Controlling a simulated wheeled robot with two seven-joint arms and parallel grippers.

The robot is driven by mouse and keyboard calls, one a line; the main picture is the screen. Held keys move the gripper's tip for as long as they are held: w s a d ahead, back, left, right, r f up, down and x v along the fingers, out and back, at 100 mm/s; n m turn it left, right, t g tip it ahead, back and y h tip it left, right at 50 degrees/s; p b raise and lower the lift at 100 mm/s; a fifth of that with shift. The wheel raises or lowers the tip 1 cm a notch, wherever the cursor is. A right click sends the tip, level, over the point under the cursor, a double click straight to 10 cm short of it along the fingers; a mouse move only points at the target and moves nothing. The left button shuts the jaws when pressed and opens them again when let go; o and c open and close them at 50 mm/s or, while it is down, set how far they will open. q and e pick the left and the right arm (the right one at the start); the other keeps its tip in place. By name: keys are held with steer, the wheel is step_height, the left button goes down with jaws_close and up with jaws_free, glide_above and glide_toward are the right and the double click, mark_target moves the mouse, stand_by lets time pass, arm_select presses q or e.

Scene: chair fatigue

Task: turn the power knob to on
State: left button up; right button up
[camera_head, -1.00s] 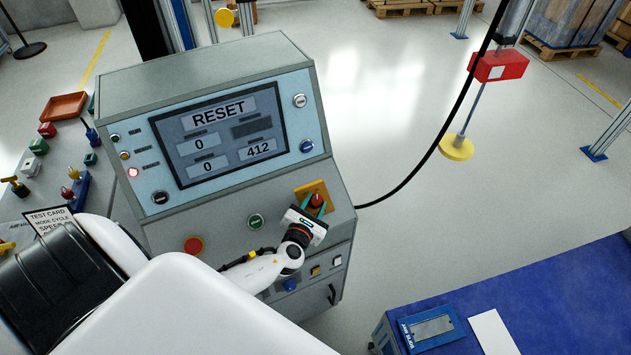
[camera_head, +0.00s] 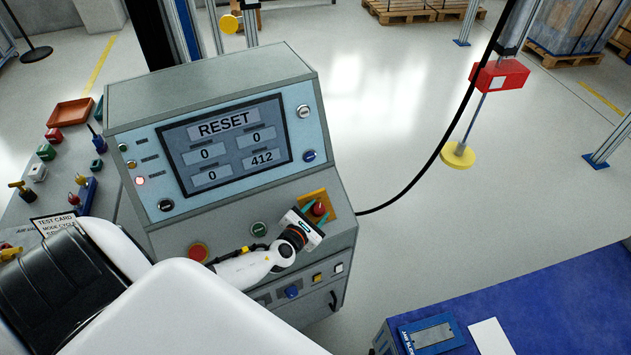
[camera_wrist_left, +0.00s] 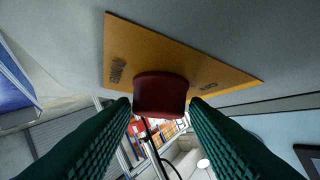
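The power knob is the red knob (camera_head: 319,208) on a yellow-orange plate (camera_head: 333,201) at the right of the console's sloped lower panel. In the left wrist view the dark red knob (camera_wrist_left: 160,95) stands out from its plate (camera_wrist_left: 165,50), with small dark lettering on both sides that I cannot read surely. My left gripper (camera_head: 316,212) is at the knob, its green fingers apart. In the wrist view its fingertips (camera_wrist_left: 161,102) flank the knob closely on both sides; firm contact is not clear. My right gripper is not in view.
The console screen (camera_head: 225,145) reads RESET, with 0 values and 412. A black cable (camera_head: 420,175) hangs at the right. A blue table (camera_head: 540,295) is at lower right.

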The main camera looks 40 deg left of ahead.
arm_select(q)
steer(key=shift+o, duration=1.2)
steer(key=v, duration=1.2)
